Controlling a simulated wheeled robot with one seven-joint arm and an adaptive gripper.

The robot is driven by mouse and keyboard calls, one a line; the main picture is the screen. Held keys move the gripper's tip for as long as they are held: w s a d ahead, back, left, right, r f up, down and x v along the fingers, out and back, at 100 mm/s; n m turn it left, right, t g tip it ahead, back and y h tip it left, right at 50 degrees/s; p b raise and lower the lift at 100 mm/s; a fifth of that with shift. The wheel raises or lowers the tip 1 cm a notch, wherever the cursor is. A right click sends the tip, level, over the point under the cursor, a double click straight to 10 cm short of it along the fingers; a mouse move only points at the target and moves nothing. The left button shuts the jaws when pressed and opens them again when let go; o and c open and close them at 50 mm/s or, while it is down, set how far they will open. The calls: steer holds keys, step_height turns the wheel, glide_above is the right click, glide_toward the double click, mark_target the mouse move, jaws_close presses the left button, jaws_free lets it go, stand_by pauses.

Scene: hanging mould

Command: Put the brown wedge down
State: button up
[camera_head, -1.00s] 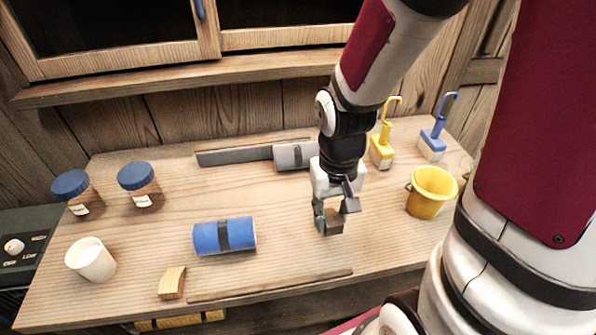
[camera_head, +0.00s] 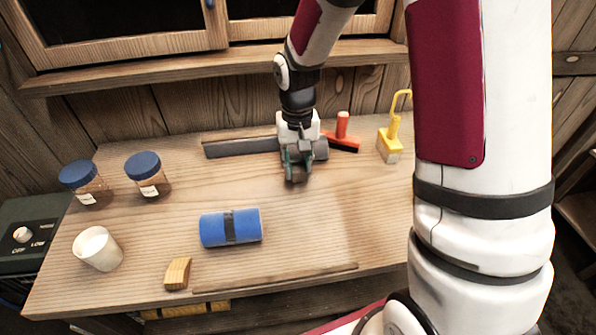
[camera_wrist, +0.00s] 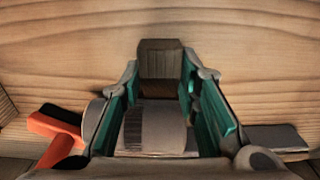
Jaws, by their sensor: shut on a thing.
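The brown wedge (camera_wrist: 160,60) is dark and ridged and sits between the teal finger pads of my gripper (camera_wrist: 160,92) in the wrist view. In the head view my gripper (camera_head: 297,168) points down over the back middle of the table, shut on the wedge, whose dark end (camera_head: 297,179) shows small at the fingertips. I cannot tell whether the wedge touches the tabletop. The grey cylinder with a dark band (camera_wrist: 158,128) lies close by the gripper, partly hidden behind it in the head view. A light wooden wedge (camera_head: 177,273) lies at the table's front left.
A blue cylinder (camera_head: 231,227) lies front left of the gripper. A dark grey strip (camera_head: 240,147) lies along the back. Two jars and a white cup (camera_head: 97,249) stand left. The middle right table is clear.

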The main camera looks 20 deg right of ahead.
mark_target(298, 165)
steer(key=shift+f, duration=1.45)
steer(key=shift+f, duration=0.15)
steer(key=o, duration=1)
